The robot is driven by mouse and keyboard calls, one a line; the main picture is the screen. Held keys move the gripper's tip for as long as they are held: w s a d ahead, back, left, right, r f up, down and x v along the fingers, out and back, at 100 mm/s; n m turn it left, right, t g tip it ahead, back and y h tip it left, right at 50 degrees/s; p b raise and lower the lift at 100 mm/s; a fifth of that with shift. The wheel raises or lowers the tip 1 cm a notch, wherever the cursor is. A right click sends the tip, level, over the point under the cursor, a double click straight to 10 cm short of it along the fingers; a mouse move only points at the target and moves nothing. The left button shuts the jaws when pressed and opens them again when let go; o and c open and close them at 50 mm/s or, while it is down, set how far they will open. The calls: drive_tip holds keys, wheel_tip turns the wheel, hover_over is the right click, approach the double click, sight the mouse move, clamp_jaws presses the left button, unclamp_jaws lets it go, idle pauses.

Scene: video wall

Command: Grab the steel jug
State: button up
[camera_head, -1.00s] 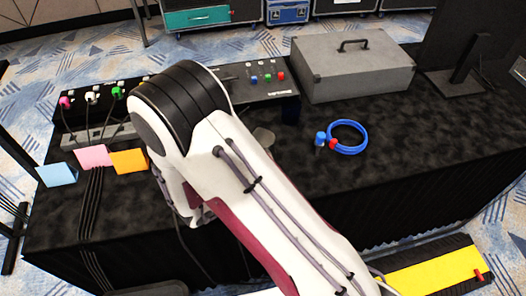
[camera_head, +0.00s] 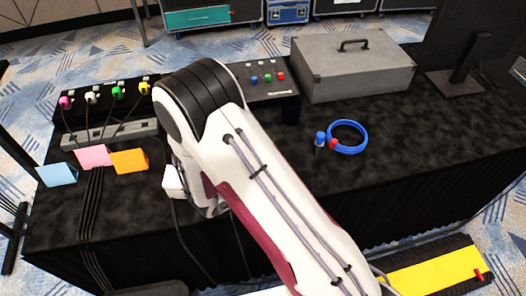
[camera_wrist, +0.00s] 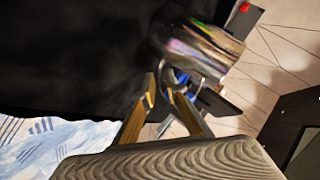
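The steel jug (camera_wrist: 208,45) shows in the wrist view as a shiny, reflective cylinder, tilted in the picture, with a curved handle on its near side. My gripper (camera_wrist: 161,88) is open, its two tan fingers apart. The fingertips are close to the handle, which appears just beyond and partly between them; I cannot tell whether they touch.
On the black table (camera_head: 400,135) stand a grey case (camera_head: 355,78), a coiled blue cable (camera_head: 347,137), a control panel (camera_head: 268,80) and a row of coloured plugs (camera_head: 116,92). Folded blue, pink and orange cards (camera_head: 128,161) lie at the left. The table's right front is clear.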

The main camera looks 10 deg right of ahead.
drive_tip(key=shift+w+d+f, duration=0.2)
drive_tip(key=shift+d, duration=0.05)
idle(0.3)
clamp_jaws()
drive_tip(key=shift+r, duration=0.3)
idle(0.3)
drive_tip(key=shift+r, duration=4.6)
drive_tip(key=shift+r, duration=0.25)
